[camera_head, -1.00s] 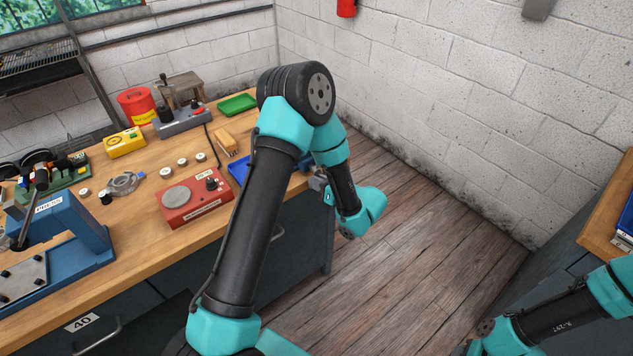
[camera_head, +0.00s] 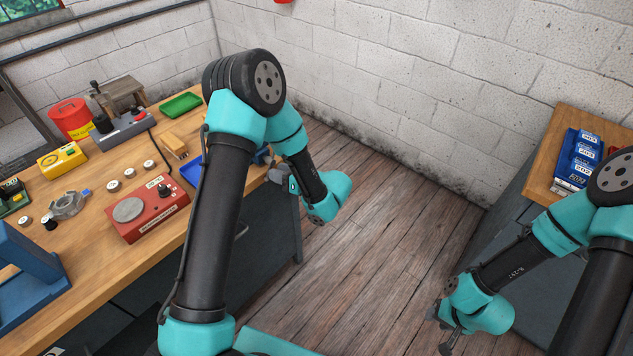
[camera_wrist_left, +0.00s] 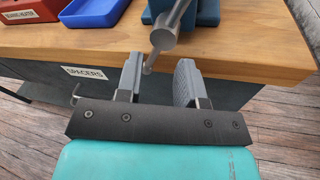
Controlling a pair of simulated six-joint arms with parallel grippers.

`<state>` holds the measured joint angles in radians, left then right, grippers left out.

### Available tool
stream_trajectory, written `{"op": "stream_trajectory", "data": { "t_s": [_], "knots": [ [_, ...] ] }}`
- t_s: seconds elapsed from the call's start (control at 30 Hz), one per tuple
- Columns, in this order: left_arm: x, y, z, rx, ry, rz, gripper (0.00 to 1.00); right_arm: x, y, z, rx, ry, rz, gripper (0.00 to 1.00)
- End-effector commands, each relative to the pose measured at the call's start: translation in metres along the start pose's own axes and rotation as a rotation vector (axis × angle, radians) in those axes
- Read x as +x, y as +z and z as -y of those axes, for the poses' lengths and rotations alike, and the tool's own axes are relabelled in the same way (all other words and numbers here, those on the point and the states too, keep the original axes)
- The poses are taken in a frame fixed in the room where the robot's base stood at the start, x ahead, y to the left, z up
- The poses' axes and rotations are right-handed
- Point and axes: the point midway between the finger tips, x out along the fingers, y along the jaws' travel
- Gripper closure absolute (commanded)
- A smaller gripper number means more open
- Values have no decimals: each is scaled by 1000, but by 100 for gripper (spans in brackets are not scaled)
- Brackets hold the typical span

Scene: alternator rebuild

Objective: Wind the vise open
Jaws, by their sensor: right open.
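In the left wrist view a grey vise handle (camera_wrist_left: 166,38) with a ball end hangs past the bench edge. The blue vise body (camera_wrist_left: 207,13) stands behind it at the top. My left gripper (camera_wrist_left: 158,66) is open, its two fingers apart on either side of the ball end, with visible gaps. In the head view the left gripper (camera_head: 280,174) is at the bench's right edge, and my arm hides most of the vise. My right gripper (camera_head: 444,328) is open and empty over the floor, far from the vise.
A second bench (camera_head: 545,150) with blue boxes (camera_head: 586,150) stands at the right. The floor between is clear.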

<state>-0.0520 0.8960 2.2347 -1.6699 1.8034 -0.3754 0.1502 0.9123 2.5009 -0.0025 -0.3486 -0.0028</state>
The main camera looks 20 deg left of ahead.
Motion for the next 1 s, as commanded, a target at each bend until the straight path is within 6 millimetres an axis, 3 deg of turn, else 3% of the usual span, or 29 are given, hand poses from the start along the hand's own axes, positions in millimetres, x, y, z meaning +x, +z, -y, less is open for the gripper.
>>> {"op": "stream_trajectory", "data": {
  "t_s": [0.7,1.0],
  "knots": [
    [-121,1,1,-3,-7,5,65,0,0,0,0,0,0,57],
    [-155,1,1,-3,-4,4,65,0,0,0,0,0,0,57]
  ]
}}
